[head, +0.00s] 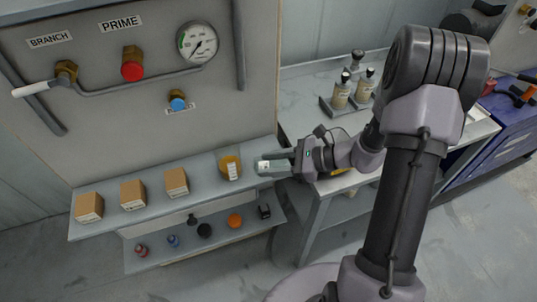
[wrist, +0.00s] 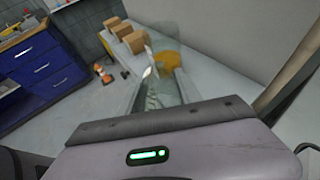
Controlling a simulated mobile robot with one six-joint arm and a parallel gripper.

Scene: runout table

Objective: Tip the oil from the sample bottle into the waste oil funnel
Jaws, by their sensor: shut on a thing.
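My gripper (head: 274,165) is shut on a pale, see-through bottle (head: 263,166) at the right end of the upper shelf. The bottle appears tipped far over, pointing left and away from my wrist. In the wrist view the clear bottle (wrist: 155,90) reaches forward past the gripper's edge. An amber-orange thing with a white label (head: 229,166), which seems to be the funnel, is just left of the bottle. It shows behind the clear bottle in the wrist view (wrist: 168,60). I cannot tell whether they touch, or how much oil is in the bottle.
Cardboard boxes (head: 177,182) line the upper shelf (head: 204,178) to the left. Small caps and knobs sit on the lower shelf (head: 180,258). A panel with a gauge (head: 197,42) rises behind. Labelled bottles (head: 341,92) stand on the bench at right.

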